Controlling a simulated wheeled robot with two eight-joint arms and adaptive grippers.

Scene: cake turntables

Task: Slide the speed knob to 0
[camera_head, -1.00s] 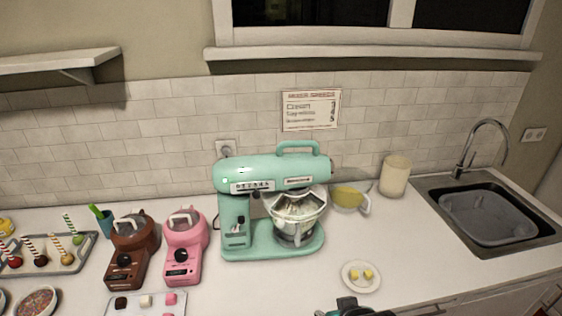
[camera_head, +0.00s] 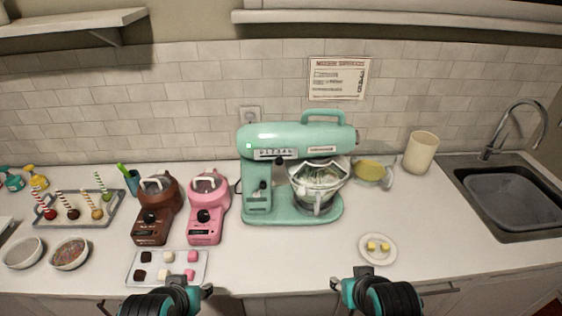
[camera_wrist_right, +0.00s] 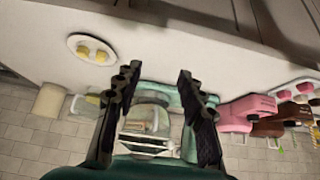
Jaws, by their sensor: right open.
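The mint-green stand mixer (camera_head: 300,138) stands on the counter in the middle of the head view, its green light lit. A white number strip (camera_head: 276,154) runs along its side, and a small dark slider knob (camera_head: 279,161) shows just under it, near the middle; its exact number is too small to tell. My right gripper (camera_head: 347,285) is open and empty at the counter's front edge. In the right wrist view the open fingers (camera_wrist_right: 155,80) frame the mixer at a distance, upside down. My left gripper (camera_head: 188,287) is at the front edge, its jaw gap unclear.
A glass bowl sits under the mixer head. Pink (camera_head: 206,213) and brown (camera_head: 155,216) machines stand to its left, with a sweets tray (camera_head: 150,280) before them. A butter plate (camera_head: 377,249) lies front right. The counter directly before the mixer is clear.

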